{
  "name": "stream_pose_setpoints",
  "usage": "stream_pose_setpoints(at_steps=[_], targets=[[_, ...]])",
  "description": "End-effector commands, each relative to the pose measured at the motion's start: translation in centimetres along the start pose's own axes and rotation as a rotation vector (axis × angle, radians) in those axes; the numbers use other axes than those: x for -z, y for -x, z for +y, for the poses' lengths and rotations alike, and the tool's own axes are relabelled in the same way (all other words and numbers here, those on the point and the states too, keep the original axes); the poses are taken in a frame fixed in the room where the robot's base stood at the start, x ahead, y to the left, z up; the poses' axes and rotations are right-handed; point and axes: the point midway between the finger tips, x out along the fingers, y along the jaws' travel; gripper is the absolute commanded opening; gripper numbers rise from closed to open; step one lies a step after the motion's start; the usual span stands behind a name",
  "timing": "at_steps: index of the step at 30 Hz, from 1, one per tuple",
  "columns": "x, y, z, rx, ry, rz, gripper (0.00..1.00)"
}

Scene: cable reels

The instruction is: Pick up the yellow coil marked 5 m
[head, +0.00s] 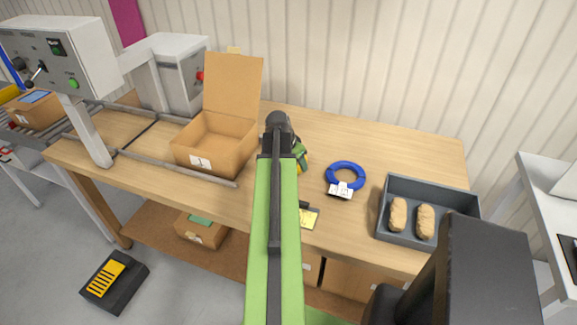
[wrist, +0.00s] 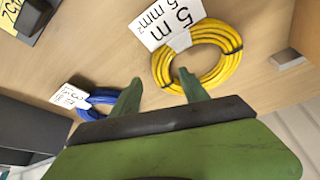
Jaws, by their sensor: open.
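The yellow coil (wrist: 222,62) lies flat on the wooden table in the wrist view, bound with dark ties. A white tag (wrist: 168,20) reading "5 m" and "5 mm²" is attached to its upper left side. My gripper (wrist: 160,89) is open and empty, its green fingers apart. The right fingertip shows close to the coil's lower left rim; I cannot tell whether it touches. In the head view my green arm hides most of the gripper and the coil.
A blue coil (head: 345,177) with white tags lies right of my arm. A grey crate (head: 380,217) holding tan bundles stands further right. An open cardboard box (head: 215,150) stands left. A yellow card (head: 310,218) lies near the table's front edge.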

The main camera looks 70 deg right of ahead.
Motion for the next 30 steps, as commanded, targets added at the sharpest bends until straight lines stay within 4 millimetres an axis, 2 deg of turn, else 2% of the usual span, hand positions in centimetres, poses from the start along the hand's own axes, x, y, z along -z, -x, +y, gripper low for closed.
stream_pose_setpoints(at_steps=[1, 4, 12, 24, 30], targets=[[0.0, -1.9, -0.3, 0.000, -0.001, 0.000, 0.53], [0.0, -3.5, -0.3, 0.000, -0.001, 0.000, 0.53], [0.2, -3.5, -0.2, 0.000, 0.000, 0.000, 0.53], [0.2, -3.5, -0.2, 0.000, 0.000, 0.000, 0.00], [0.2, -3.5, -0.2, 0.000, 0.000, 0.000, 0.00]])
